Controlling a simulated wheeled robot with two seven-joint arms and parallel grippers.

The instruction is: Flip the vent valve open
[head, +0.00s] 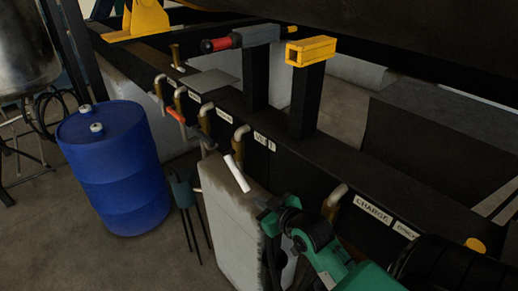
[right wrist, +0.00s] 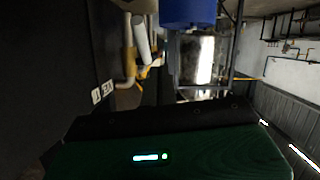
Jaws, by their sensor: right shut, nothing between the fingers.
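The vent valve's white handle (head: 237,174) hangs below a pale pipe elbow and brass body (head: 240,138), in front of the dark rail. It slants from upper left to lower right. In the right wrist view the white handle (right wrist: 141,38) shows at the top, beside a brass pipe (right wrist: 129,60). A partly legible label (right wrist: 101,93) reading "VE" is at left there. My right gripper (head: 265,207) is shut and empty, just below and right of the handle, apparently apart from it. Its fingertips are dark and hard to make out. My left gripper is not in view.
A concrete block (head: 228,215) stands below the handle. A blue drum (head: 112,170) is at left. Other valves line the rail, one with a red handle (head: 176,115); a "CHARGE" label (head: 373,210) is at right. Yellow (head: 311,50) and grey-red (head: 240,38) fixtures rise behind.

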